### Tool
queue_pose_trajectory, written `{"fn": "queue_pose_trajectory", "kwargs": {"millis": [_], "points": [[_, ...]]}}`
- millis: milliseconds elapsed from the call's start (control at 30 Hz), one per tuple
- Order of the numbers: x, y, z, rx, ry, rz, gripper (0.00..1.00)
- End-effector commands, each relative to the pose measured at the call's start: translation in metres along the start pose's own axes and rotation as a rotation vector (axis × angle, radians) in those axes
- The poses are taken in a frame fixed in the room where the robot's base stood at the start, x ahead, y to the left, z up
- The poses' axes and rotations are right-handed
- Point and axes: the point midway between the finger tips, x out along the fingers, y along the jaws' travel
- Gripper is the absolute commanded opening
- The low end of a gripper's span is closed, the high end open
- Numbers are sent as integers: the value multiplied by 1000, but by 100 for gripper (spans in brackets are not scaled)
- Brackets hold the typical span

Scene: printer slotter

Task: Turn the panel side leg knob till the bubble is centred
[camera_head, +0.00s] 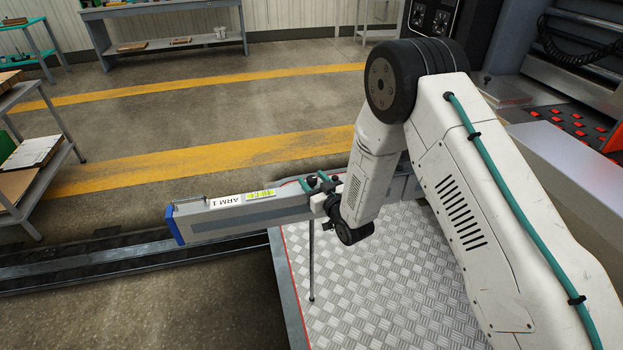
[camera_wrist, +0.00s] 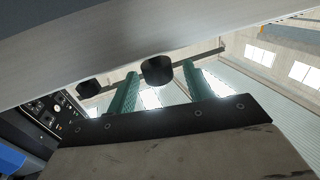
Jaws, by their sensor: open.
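A grey beam marked ARM 1 (camera_head: 225,211) lies across the head view. A yellow-green level vial (camera_head: 261,194) sits on its top; its bubble is too small to read. Beside the beam is my gripper (camera_head: 318,180), with its teal fingertips showing. In the wrist view my gripper (camera_wrist: 163,84) is open, its two teal fingers apart. A black knob (camera_wrist: 157,70) appears between the fingers under a pale surface. I cannot tell whether they touch it. A second black knob (camera_wrist: 90,88) is left of the left finger, nearer the dial panel (camera_wrist: 45,115) in the picture.
A thin leg (camera_head: 311,265) stands on the checkered metal plate (camera_head: 365,290) below the beam. A floor rail (camera_head: 120,260) runs at left. A shelf (camera_head: 38,150) with boards is at far left. Open floor lies behind the beam.

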Motion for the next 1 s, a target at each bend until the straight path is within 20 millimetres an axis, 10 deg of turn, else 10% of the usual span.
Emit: {"fn": "queue_pose_trajectory", "kwargs": {"millis": [400, 600, 1000], "points": [[14, 0, 0, 1, -1, 1, 51], [14, 0, 0, 1, -1, 1, 7], [14, -1, 0, 0, -1, 59, 7]]}}
